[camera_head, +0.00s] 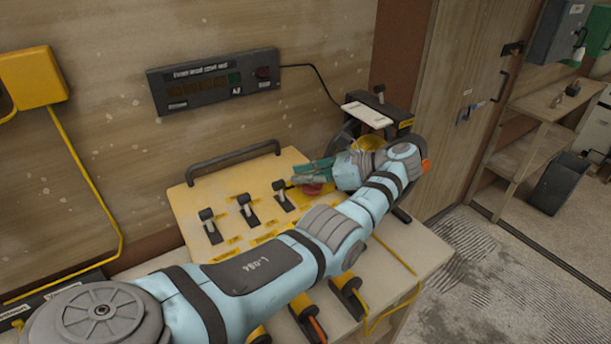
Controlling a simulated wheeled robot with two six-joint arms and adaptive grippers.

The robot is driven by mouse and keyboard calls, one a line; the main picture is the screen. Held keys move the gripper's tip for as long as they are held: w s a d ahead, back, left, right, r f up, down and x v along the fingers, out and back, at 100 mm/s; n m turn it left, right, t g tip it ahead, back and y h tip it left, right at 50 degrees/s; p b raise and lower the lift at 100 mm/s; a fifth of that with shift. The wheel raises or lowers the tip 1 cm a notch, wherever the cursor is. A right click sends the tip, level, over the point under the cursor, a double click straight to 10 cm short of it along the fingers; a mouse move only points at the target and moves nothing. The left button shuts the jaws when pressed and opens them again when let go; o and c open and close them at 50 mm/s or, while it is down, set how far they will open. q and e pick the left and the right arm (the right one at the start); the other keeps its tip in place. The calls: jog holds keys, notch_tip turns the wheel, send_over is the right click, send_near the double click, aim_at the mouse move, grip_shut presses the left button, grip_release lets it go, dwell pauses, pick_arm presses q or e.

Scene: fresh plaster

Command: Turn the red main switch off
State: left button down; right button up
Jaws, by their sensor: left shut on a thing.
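The red main switch (312,189) is at the right side of a yellow panel (180,200) on the bench, and only part of its red shows below my fingers. My left gripper (299,174), with green fingers, reaches over the panel from the right and is shut on the switch. The fingers hide most of the switch, so its exact position cannot be read. My right gripper is not in view.
Several black toggle levers (246,207) stand on the panel left of the switch. A grey handle bar (232,161) rises along its back. A dark control unit (213,84) hangs on the wall. Black-and-yellow tools (347,296) lie at the bench front.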

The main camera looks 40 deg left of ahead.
pick_arm(q)
jog(key=c, duration=1.8)
grip_release()
jog(key=shift+s+d+f, duration=0.1)
jog(key=shift+f, duration=0.15)
jog(key=shift+c, duration=0.2)
jog(key=shift+o, duration=1.2)
jog(key=shift+s+r, duration=0.15)
jog(key=shift+s, duration=0.1)
jog(key=shift+w, duration=0.4)
